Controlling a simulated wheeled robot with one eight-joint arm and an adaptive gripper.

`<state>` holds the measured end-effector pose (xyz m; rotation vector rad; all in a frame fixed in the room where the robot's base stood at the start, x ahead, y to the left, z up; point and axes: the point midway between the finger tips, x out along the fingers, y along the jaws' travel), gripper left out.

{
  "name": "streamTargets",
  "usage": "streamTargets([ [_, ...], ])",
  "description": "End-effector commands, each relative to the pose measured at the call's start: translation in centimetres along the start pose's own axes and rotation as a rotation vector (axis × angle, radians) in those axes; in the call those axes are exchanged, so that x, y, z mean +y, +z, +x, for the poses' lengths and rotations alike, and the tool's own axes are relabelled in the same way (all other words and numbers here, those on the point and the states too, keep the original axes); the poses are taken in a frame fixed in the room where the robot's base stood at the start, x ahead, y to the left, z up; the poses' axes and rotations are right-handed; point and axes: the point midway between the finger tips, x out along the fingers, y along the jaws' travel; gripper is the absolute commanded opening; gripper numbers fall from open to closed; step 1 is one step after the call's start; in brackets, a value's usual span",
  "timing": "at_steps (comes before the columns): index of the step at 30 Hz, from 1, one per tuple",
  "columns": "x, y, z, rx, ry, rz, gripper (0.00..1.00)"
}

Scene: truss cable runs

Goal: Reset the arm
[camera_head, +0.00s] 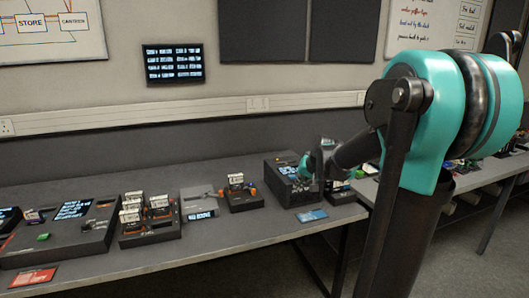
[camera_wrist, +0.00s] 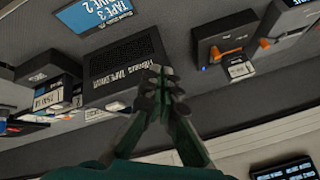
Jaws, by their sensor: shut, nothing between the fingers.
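My arm (camera_head: 425,110), with teal and dark links, fills the right of the head view. It reaches to the left over the bench. My gripper (camera_head: 314,165) is small there, in front of a dark box unit (camera_head: 288,178), and partly lost against it. In the wrist view my gripper (camera_wrist: 160,74) is shut, its fingertips together and nothing between them. Behind the fingertips in that view is a black vented box with white lettering (camera_wrist: 125,72). I cannot tell whether the fingers touch it.
The grey bench (camera_head: 255,221) carries a blue card (camera_head: 311,216), an orange-knobbed unit (camera_head: 242,193), a grey unit with a display (camera_head: 198,204) and a tray of cartridges (camera_head: 150,226). A red card (camera_head: 33,275) lies at the front left. A wall screen (camera_head: 173,63) hangs behind.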

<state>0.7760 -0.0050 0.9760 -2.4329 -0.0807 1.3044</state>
Motion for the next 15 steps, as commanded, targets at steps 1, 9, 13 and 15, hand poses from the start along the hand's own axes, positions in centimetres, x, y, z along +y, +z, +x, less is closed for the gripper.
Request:
streamTargets([
  [1, 1.1, 3.6, -0.8, -0.023, 0.027, -0.033, 0.0],
  [9, 7.7, 20.2, -3.8, -0.143, 0.172, -0.193, 0.0],
  [13, 10.2, 25.7, -4.8, -0.184, 0.223, -0.243, 0.0],
  [15, 11.2, 27.6, -5.2, -0.198, 0.242, -0.261, 0.0],
])
